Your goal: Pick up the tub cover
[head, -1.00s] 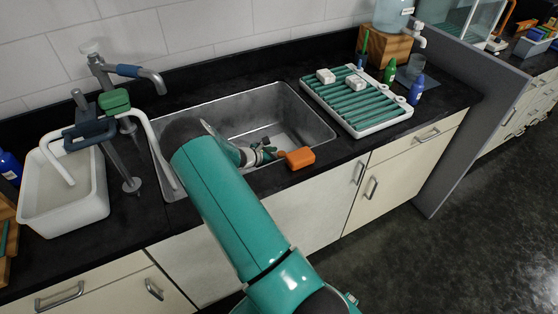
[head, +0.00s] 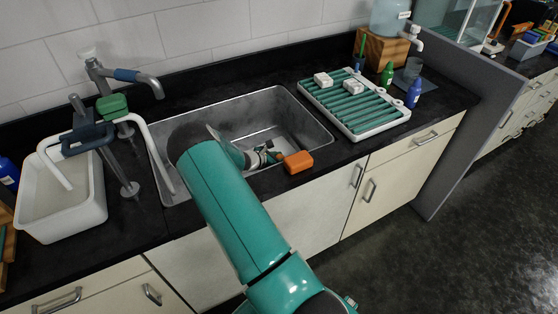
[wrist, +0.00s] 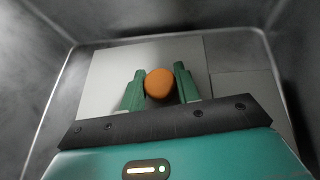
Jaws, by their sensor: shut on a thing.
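My gripper (head: 274,155) reaches over the sink at its front right side. In the wrist view its two green fingers (wrist: 160,88) are shut on an orange rounded piece (wrist: 158,83). In the head view an orange block (head: 298,161) shows at the fingertips, over the sink's front rim; it looks like the same piece. A pale flat panel (wrist: 105,75) lies beyond the fingers in the wrist view, within the sink. I cannot tell whether it joins the orange piece, or which thing is the tub cover. The open white tub (head: 95,208) stands left of the sink.
The metal sink (head: 318,127) surrounds my gripper on several sides. A tap (head: 140,77) rises behind it at left. A green-slatted white rack (head: 372,131) stands on the right, with bottles (head: 414,92) beside it. Black counter (head: 350,152) is clear between sink and rack.

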